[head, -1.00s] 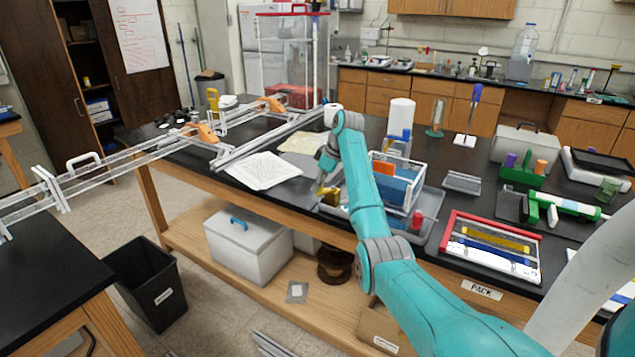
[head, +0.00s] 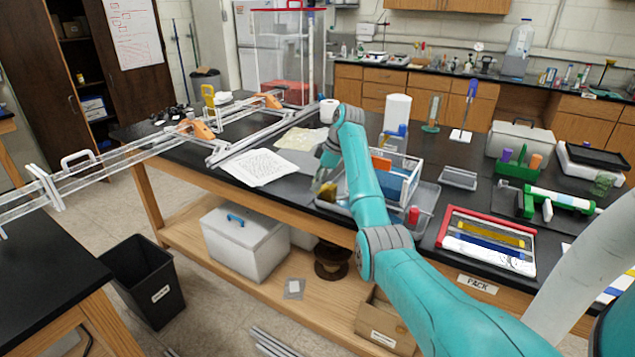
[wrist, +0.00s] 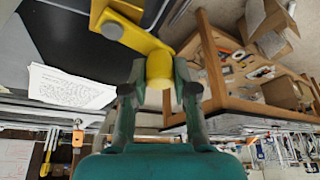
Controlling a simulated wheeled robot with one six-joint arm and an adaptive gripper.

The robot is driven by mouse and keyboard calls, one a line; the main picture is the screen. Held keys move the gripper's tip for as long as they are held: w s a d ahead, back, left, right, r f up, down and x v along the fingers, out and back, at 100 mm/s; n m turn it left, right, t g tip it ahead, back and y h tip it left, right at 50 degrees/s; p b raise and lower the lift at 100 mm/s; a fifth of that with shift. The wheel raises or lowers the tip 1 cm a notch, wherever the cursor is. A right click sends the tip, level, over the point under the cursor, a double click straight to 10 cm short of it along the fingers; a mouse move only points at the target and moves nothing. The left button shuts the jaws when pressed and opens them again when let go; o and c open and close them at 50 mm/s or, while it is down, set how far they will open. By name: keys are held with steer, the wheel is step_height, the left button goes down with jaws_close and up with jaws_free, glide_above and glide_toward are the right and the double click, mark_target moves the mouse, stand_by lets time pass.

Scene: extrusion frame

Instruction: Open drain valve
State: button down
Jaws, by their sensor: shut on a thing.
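In the head view my gripper (head: 326,178) is at the bench's front edge, left of the clear tank (head: 405,178) with blue and orange panels. The yellow handle (head: 327,191) shows there only as a small patch. The valve's body and outlet are mostly hidden.
Papers (head: 262,167) lie left of my gripper. A red-framed rack (head: 490,240) stands to the right. A white box (head: 243,235) is on the lower shelf, and a black bin (head: 145,280) stands on the floor.

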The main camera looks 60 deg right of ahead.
steer(key=c, duration=0.9)
jaws_free()
